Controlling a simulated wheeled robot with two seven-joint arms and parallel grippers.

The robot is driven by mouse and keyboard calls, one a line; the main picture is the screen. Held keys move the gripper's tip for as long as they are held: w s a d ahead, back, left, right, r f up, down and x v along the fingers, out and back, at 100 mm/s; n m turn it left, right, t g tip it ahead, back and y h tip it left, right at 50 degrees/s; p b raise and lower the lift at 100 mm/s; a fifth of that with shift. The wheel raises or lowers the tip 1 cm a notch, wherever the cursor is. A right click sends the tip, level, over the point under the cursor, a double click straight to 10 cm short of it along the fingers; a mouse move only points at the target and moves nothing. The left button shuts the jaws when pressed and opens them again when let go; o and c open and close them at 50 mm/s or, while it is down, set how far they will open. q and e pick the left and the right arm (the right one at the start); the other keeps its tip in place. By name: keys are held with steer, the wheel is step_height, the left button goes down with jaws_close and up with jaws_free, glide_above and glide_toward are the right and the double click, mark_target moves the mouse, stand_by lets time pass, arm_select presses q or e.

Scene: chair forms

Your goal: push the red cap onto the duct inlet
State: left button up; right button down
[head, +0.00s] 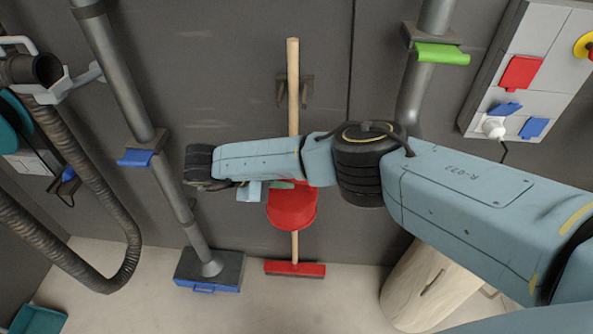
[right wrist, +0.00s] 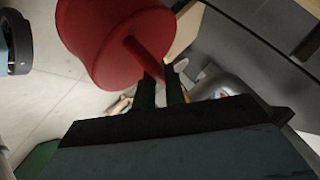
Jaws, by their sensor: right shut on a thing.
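The red cap (head: 292,208) hangs in front of the broom in the head view, near the middle. My right gripper (head: 283,184) is just above it, mostly hidden by my wrist. In the right wrist view the cap (right wrist: 105,42) shows large, with a thin red handle. The two dark fingers of my right gripper (right wrist: 160,88) are shut on that handle. I cannot tell for sure which opening is the duct inlet. An open dark hose mouth (head: 47,69) sits at the upper left, and the cap is well apart from it. My left gripper is not in view.
A grey pipe (head: 125,85) with a blue gate (head: 135,157) runs down to a floor box (head: 210,268). Another pipe (head: 412,92) has a green gate (head: 442,54). A broom (head: 293,90), a log (head: 425,290) and a socket panel (head: 535,65) stand around. Pale floor lies below.

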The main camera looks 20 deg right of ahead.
mark_target(277, 194)
steer(key=shift+s+a+r, duration=0.1)
steer(key=shift+a, duration=0.65)
steer(key=shift+a+r+p, duration=0.1)
steer(key=shift+r+p, duration=0.15)
steer(key=shift+p, duration=0.05)
step_height(277, 194, up, 6)
steer(key=p, duration=0.5)
steer(key=shift+r, duration=0.15)
